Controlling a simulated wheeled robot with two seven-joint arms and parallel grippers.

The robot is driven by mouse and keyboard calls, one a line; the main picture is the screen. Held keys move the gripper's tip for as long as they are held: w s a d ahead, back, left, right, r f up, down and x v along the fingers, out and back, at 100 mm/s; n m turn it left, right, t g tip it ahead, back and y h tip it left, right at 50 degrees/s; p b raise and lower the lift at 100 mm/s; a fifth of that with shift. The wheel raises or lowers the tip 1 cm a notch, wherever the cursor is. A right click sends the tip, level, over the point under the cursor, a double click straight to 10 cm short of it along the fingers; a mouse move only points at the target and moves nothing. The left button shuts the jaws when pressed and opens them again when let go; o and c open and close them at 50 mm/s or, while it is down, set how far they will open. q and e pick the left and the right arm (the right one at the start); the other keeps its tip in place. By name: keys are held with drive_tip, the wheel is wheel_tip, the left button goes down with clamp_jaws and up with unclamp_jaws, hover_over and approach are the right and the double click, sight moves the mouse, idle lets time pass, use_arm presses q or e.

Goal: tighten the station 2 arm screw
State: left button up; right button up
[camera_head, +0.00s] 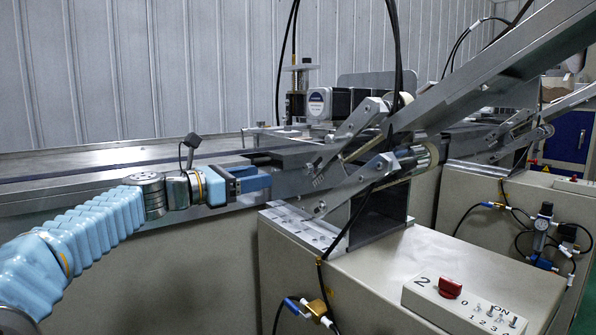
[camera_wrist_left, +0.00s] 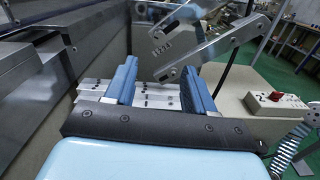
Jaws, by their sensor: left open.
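My left gripper (camera_head: 262,184) reaches in from the left, its fingertips close to the metal linkage arm (camera_head: 345,185) of station 2. In the left wrist view the two blue fingers of the gripper (camera_wrist_left: 160,82) stand wide apart with nothing between them. The linkage arm (camera_wrist_left: 222,42) crosses beyond the fingertips there, its rounded lower end just past the gap. A screw head (camera_head: 320,207) shows at the arm's lower end, and a larger hex head (camera_head: 384,164) sits higher up. I cannot tell which one is the arm screw. The right gripper is not in view.
A control box (camera_head: 465,304) marked 2, with a red switch (camera_head: 450,288), sits on the beige cabinet (camera_head: 300,262). A slotted metal plate (camera_head: 300,228) lies below the linkage. Black cables hang over the station. A long sloping beam (camera_head: 490,68) rises to the right.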

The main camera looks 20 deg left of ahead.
sight(306, 169)
use_arm(q)
drive_tip(key=p+x, duration=0.2)
drive_tip(key=x, duration=1)
drive_tip(key=shift+w+d+f, duration=0.1)
clamp_jaws()
